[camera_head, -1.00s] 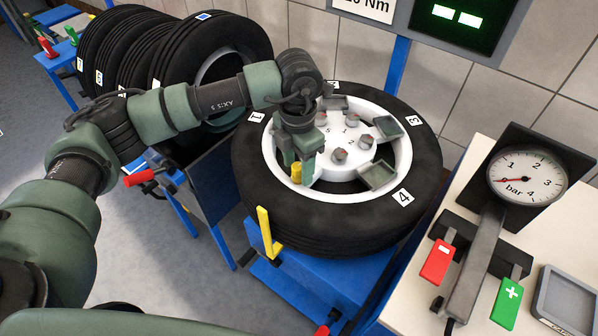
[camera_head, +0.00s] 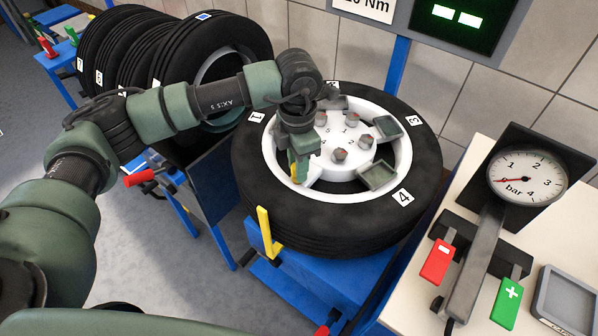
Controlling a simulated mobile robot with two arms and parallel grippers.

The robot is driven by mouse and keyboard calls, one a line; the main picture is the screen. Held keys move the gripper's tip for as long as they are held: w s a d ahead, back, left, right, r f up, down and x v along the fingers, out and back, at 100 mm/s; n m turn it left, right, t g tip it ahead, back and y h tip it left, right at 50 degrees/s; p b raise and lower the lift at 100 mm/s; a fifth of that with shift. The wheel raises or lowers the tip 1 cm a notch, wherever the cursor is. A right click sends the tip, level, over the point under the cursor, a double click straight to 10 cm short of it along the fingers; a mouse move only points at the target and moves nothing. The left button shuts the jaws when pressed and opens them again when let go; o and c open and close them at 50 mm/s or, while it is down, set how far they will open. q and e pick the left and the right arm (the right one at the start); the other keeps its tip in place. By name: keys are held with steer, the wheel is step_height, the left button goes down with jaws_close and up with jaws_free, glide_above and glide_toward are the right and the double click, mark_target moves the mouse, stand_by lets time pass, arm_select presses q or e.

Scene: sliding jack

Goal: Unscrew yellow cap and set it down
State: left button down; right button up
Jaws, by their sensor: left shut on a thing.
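The yellow cap (camera_head: 295,174) shows as a small yellow patch at the near left of the white wheel rim (camera_head: 340,193). My left gripper (camera_head: 300,171) comes down over the rim and is shut on the cap; its fingers hide most of it. I cannot tell whether the cap is still on its valve. The wheel lies flat with its black tyre (camera_head: 300,222) on a blue stand (camera_head: 318,277). My right gripper is not in view.
Grey-green trays (camera_head: 378,175) and several nuts sit on the wheel's hub. A yellow upright bracket (camera_head: 266,232) stands at the tyre's near left. A bench with a gauge (camera_head: 526,178), a red minus pedal (camera_head: 437,263) and a green plus pedal (camera_head: 508,303) is at right. Tyres (camera_head: 175,70) stand behind left.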

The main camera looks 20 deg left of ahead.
arm_select(q)
steer(key=shift+n, duration=0.9)
steer(key=shift+r, duration=1.15)
stand_by(0.5)
steer(key=shift+r+p, duration=0.55)
steer(key=shift+r, duration=0.2)
